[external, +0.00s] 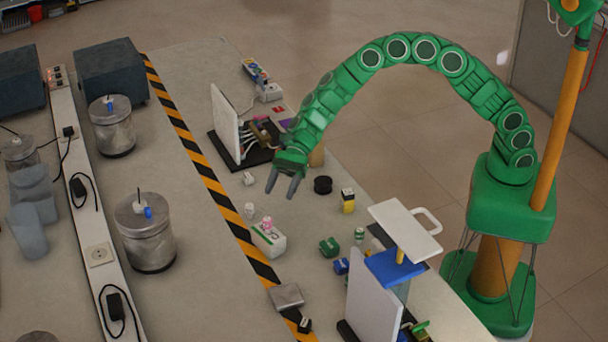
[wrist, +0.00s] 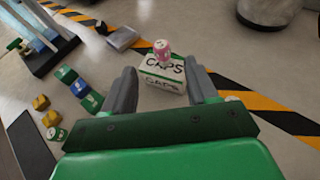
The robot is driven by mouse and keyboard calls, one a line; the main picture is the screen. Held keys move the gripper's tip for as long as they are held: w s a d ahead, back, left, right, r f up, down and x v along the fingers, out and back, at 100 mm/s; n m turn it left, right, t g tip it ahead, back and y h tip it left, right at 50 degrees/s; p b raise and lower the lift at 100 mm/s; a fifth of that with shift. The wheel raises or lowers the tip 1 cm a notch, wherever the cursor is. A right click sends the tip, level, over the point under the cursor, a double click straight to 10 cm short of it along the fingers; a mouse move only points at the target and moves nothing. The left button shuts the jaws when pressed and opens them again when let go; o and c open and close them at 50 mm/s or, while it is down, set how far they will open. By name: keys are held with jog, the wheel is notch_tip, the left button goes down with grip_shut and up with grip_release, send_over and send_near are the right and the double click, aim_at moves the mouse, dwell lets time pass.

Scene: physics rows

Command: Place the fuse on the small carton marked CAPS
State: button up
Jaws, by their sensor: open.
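The small white carton marked CAPS (wrist: 163,77) lies on the bench beside the striped tape; it also shows in the external view (external: 270,242). A small pink and white cylinder, which looks like the fuse (wrist: 161,49), stands upright on its top, towards one edge; it also shows in the external view (external: 267,224). My gripper (external: 281,193) is open and empty, above the bench and apart from both. In the wrist view its two fingers (wrist: 162,88) frame the carton from the near side.
A white upright panel with wiring (external: 226,123) stands behind my gripper. A black spool (external: 323,185), a yellow and black block (external: 348,201) and green and blue blocks (external: 329,247) lie to the right. A grey metal block (external: 286,296) lies nearer the camera. Metal canisters (external: 147,238) stand beyond the tape.

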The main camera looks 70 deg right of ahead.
jog(key=s+d+r+n+g+h, duration=0.2)
jog(key=s+d+r+n, duration=0.45)
jog(key=s, duration=0.45)
jog(key=s+d+r+n+g+h, duration=0.2)
jog(key=s+d+r+n, duration=0.3)
jog(key=s+r, duration=0.4)
jog(key=s+d+n+t+h, duration=0.1)
jog(key=s+d+n+h, duration=0.6)
jog(key=s+d, duration=2.1)
jog(key=shift+d+f+h, duration=0.4)
jog(key=shift+d+h, duration=0.25)
jog(key=shift+h, duration=0.55)
